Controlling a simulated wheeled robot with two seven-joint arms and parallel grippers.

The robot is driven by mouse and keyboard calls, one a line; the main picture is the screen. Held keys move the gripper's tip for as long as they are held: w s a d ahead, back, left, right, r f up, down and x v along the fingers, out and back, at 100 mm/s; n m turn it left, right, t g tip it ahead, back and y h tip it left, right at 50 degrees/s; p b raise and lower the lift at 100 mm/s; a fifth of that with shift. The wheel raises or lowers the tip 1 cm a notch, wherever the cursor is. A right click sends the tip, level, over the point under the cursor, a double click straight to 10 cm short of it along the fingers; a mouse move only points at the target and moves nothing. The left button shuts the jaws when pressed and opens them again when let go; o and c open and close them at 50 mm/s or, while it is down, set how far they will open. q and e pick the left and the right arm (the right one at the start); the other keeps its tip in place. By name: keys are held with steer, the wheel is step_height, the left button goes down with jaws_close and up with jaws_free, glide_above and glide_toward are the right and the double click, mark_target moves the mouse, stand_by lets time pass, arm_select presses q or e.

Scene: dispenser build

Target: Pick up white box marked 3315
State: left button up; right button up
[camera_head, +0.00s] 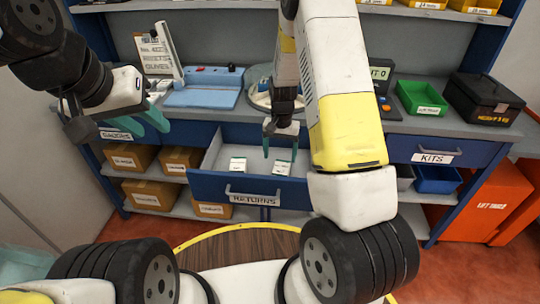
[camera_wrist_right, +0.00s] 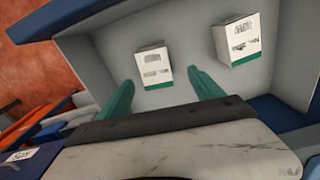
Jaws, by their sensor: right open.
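Two small white boxes lie in the open drawer marked RETURNS (camera_head: 243,190). The right-hand white box (camera_head: 282,168) is below my right gripper (camera_head: 281,147); the other white box (camera_head: 238,164) is to its left. In the right wrist view, one white box (camera_wrist_right: 154,67) lies just beyond and between the teal fingertips of my open, empty right gripper (camera_wrist_right: 160,85). The other white box (camera_wrist_right: 236,40) lies right of the fingers. The print on both is too small to read, so I cannot tell which is 3315. My left gripper (camera_head: 150,118) is above the counter's left end, its opening unclear.
On the counter (camera_head: 210,122) stand a blue device (camera_head: 205,88), a scale, a green bin (camera_head: 422,98) and a black box (camera_head: 484,97).

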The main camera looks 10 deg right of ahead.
mark_target(281, 166)
steer(key=f, duration=0.7)
steer(key=shift+s+d+f, duration=0.2)
steer(key=shift+s+d, duration=0.05)
steer(key=shift+d, duration=0.1)
steer(key=shift+f, duration=0.65)
jaws_close()
steer(key=shift+w+r, duration=0.1)
